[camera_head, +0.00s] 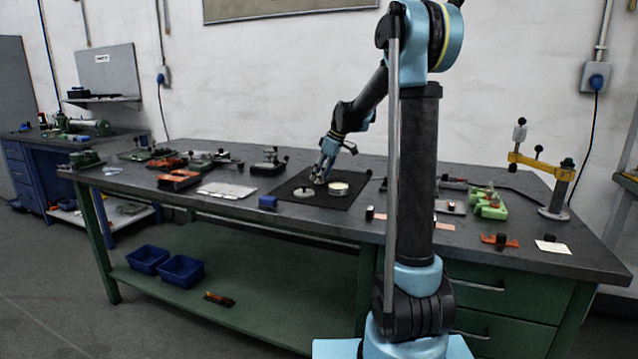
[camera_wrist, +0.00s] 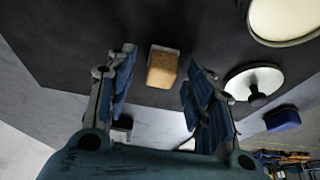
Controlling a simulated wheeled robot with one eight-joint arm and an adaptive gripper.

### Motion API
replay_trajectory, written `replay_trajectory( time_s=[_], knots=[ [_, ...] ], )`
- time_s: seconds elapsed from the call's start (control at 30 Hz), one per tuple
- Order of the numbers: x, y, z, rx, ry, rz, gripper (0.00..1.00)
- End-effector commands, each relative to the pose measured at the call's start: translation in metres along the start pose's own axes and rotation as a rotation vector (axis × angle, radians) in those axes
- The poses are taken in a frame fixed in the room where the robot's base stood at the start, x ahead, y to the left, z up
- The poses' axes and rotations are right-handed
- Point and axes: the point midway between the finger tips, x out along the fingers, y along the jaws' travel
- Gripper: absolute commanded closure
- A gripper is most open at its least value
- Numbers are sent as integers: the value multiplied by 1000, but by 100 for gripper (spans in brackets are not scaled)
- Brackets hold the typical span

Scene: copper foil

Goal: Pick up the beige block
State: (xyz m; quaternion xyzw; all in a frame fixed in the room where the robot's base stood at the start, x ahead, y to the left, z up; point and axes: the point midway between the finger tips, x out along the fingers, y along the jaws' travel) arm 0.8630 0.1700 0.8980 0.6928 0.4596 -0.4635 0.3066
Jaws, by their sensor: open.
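The beige block (camera_wrist: 162,70) sits on the dark mat (camera_head: 328,203) and shows between my fingers in the wrist view. My gripper (camera_wrist: 161,60) is open, with one finger to each side of the block and gaps between. In the head view my gripper (camera_head: 321,178) is low over the mat, beside a round tin. I cannot make out the block there; it seems hidden by the gripper.
The round tin (camera_head: 338,188) and a round lid with a knob (camera_head: 303,193) are close by on the mat; the lid also shows in the wrist view (camera_wrist: 254,82). A blue block (camera_head: 268,201) lies off the mat. Tools lie on the bench to both sides.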

Motion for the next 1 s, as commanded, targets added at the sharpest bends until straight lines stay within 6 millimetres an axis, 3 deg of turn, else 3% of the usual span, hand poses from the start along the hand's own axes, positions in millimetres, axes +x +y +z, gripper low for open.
replay_trajectory(
  time_s=[0.13, 0.3, 0.33, 0.73, 1.0],
  knots=[
    [0, 0, 0, 0, 0, 0, 52],
    [0, 0, 0, -1, 0, 0, 90],
    [0, 0, 0, -1, 0, 0, 92],
    [-3, -1, -2, -2, 0, -1, 92],
    [-38, -1, -16, -2, 0, -1, 92]
  ],
)
